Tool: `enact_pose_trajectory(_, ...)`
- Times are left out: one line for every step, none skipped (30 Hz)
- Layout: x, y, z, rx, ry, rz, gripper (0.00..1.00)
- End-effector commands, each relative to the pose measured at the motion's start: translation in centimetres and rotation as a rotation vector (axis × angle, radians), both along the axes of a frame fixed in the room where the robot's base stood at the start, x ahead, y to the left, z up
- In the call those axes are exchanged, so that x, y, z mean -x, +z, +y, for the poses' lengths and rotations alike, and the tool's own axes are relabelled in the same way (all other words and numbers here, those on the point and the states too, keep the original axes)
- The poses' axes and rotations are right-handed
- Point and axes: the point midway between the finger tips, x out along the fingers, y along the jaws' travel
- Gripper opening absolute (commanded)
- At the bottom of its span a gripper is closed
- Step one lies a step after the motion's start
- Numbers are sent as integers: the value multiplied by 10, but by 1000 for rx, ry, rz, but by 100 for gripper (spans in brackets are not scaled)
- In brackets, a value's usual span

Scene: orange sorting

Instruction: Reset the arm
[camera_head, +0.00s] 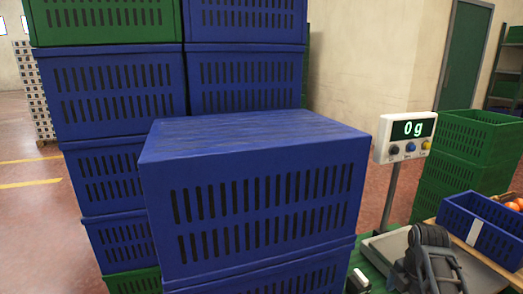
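A dark grey, jointed part of my arm (432,262) shows at the bottom right, in front of the scale's plate. It looks like the end of the arm, but I cannot make out two separate fingertips. Whether my gripper is open or shut does not show. Nothing is visibly held there. The lower part of the arm is cut off by the bottom edge of the picture.
A large stack of blue crates (255,205) fills the middle and left. The scale display (405,138) reads 0 g above its grey plate (385,246). A smaller blue crate (486,226), oranges (515,204) and green crates (458,160) stand at right.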

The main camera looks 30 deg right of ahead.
Motion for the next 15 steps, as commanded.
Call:
enact_pose_trajectory(0, -5, 7, 4, -8, -5, 92)
enact_pose_trajectory(0, -8, 10, 9, -15, -11, 92)
enact_pose_trajectory(-1, -11, 15, 16, -27, -20, 92)
enact_pose_trajectory(-2, -13, 19, 21, -35, -27, 92)
enact_pose_trajectory(-1, -17, 24, 26, -45, -34, 92)
enact_pose_trajectory(-2, -20, 29, 34, -58, -46, 92)
enact_pose_trajectory(-2, -23, 35, 39, -67, -54, 92)
enact_pose_trajectory(-2, -26, 39, 45, -79, -64, 92)
enact_pose_trajectory(-2, -30, 47, 52, -94, -77, 92)
enact_pose_trajectory(-2, -33, 52, 59, -106, -88, 92)
enact_pose_trajectory(-2, -36, 58, 64, -121, -101, 92)
enact_pose_trajectory(-1, -41, 68, 71, -139, -118, 92)
enact_pose_trajectory(0, -44, 75, 78, -156, -134, 92)
enact_pose_trajectory(1, -48, 84, 84, -173, -151, 92)
enact_pose_trajectory(3, -52, 97, 92, -200, -180, 92)
